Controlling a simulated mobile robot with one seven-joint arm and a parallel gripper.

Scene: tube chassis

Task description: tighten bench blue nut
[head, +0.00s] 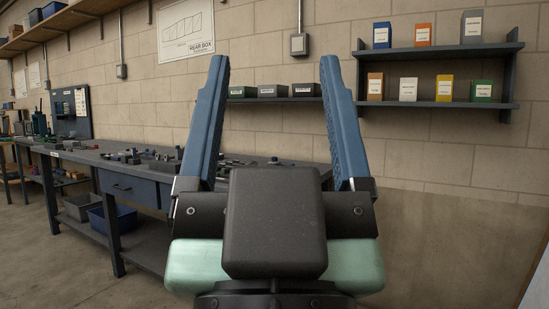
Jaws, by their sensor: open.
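My gripper (275,85) is large in the middle of the head view. Its two blue fingers point up and stand wide apart, with only the block wall and a shelf behind them, so it is open and empty. A grey workbench (95,165) with small parts on its top stands at the left and runs behind my gripper. I cannot make out a blue nut among the small parts (150,157); they are too small to tell, and part of the bench top is hidden behind my left finger and gripper body.
Bins (113,218) sit on the bench's lower shelf. A wall shelf (440,104) with several coloured boxes hangs at the upper right. A dark tool panel (70,112) stands at the far left. The floor (40,265) at lower left is clear.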

